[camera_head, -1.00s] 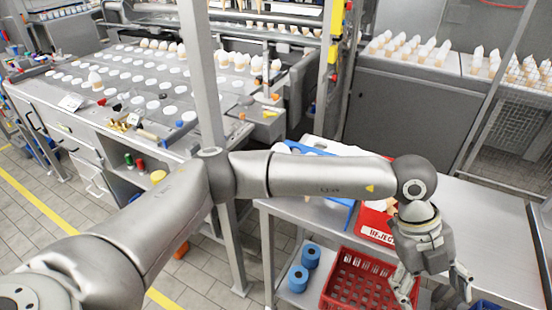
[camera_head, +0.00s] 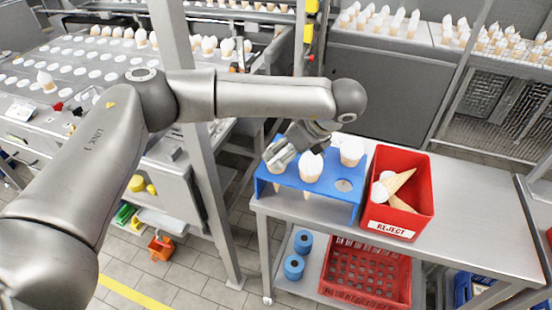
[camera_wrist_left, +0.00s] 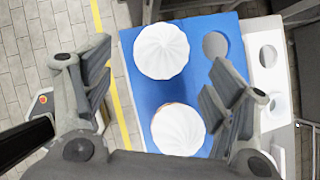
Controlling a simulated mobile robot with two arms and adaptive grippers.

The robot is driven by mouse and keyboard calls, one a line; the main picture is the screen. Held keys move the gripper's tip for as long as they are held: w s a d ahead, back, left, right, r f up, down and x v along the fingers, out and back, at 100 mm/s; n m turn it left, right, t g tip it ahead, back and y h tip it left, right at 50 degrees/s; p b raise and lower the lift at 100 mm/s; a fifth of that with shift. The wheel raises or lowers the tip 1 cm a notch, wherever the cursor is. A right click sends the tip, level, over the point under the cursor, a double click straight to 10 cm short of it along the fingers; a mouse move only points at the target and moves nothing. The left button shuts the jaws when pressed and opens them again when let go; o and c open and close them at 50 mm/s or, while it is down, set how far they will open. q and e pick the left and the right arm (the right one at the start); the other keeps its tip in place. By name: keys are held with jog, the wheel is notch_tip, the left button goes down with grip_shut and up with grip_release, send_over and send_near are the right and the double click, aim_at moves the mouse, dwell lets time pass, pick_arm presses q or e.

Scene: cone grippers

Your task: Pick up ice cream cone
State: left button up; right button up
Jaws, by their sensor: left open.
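A blue rack (camera_head: 318,189) on the metal table holds upright ice cream cones with white swirled tops. One cone (camera_head: 310,167) stands at its front middle, and another cone (camera_head: 352,152) stands at its back right. My left gripper (camera_head: 280,157) is over the rack's left end and partly hides a cone there. In the left wrist view, my open left gripper (camera_wrist_left: 158,92) looks down on two cones, the upper one (camera_wrist_left: 161,51) and the lower one (camera_wrist_left: 178,130), with its fingers to either side. No contact can be made out. My right gripper is not in view.
A red reject bin (camera_head: 420,222) with loose cones lying in it stands right of the rack. One rack hole (camera_head: 343,185) is empty. The table's right side is clear. A grey post (camera_head: 176,45) stands left of the table. A red crate (camera_head: 365,275) is below.

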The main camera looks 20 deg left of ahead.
pick_arm(q)
jog(key=shift+a+p+x, duration=0.2)
jog(key=shift+p+x, duration=1.3)
jog(key=shift+x, duration=0.65)
jog(key=shift+w+a+f, duration=0.2)
jog(key=shift+f, duration=0.2)
jog(key=shift+c, duration=1.4)
jog(key=c, duration=0.6)
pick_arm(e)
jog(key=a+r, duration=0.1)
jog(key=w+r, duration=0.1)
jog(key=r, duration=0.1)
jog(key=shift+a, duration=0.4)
